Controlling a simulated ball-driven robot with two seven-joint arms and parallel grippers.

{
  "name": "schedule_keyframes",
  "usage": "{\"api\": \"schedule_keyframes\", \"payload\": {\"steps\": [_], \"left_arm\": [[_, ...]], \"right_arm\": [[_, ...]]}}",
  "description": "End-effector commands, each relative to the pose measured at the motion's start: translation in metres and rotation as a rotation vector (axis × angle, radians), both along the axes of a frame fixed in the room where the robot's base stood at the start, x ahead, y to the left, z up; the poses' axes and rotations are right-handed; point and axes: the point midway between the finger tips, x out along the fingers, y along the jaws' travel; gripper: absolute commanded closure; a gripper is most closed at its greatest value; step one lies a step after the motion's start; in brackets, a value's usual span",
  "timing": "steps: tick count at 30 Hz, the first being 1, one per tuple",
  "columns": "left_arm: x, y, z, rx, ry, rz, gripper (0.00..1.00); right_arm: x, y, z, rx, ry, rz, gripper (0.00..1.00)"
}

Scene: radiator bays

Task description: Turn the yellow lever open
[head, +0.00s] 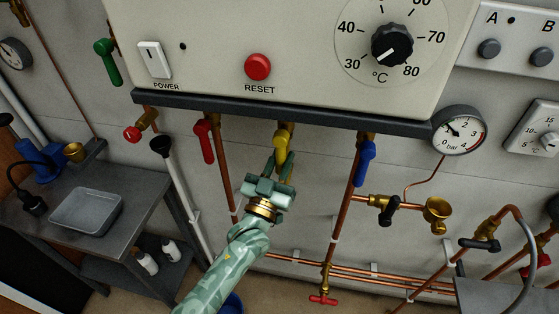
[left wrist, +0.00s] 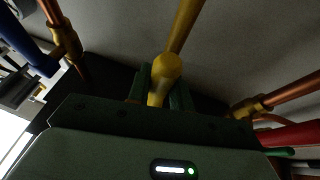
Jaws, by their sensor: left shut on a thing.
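The yellow lever (head: 281,147) hangs from a brass valve (head: 285,127) under the boiler's dark bottom edge, in the middle of the head view. It points down, close to in line with its pipe. My left gripper (head: 277,168) reaches up from below and is shut on the yellow lever, its fingers on either side of the lower end. In the left wrist view the yellow lever (left wrist: 165,72) stands between the two dark green fingers (left wrist: 164,92). The fingers hide part of the lever. My right gripper is not in view.
A red lever (head: 205,141) hangs to the left and a blue lever (head: 364,163) to the right, both on copper pipes. The boiler (head: 205,40) with its dark lower edge is just above. A pressure gauge (head: 459,130) and brass fittings are further right.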

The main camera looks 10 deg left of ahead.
Motion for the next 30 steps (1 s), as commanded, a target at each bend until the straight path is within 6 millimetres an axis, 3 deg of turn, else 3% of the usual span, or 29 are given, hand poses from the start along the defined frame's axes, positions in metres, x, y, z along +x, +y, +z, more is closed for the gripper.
{"api": "schedule_keyframes", "payload": {"steps": [9, 10, 12, 23, 30], "left_arm": [[0.000, -0.001, -0.001, -0.007, 0.003, -0.003, 1.00], [0.000, -0.001, -0.001, -0.007, 0.004, -0.003, 0.73], [-0.001, -0.001, -0.001, -0.007, 0.003, -0.003, 0.57], [-0.005, 0.001, -0.003, -0.003, 0.003, -0.002, 0.57], [-0.050, 0.011, -0.024, -0.003, 0.007, -0.003, 0.57]], "right_arm": [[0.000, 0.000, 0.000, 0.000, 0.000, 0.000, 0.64], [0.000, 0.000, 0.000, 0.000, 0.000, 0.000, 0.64], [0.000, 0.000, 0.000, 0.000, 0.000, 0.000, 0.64], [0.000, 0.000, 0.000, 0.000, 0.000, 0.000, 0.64], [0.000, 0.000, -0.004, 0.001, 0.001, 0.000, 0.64]]}}
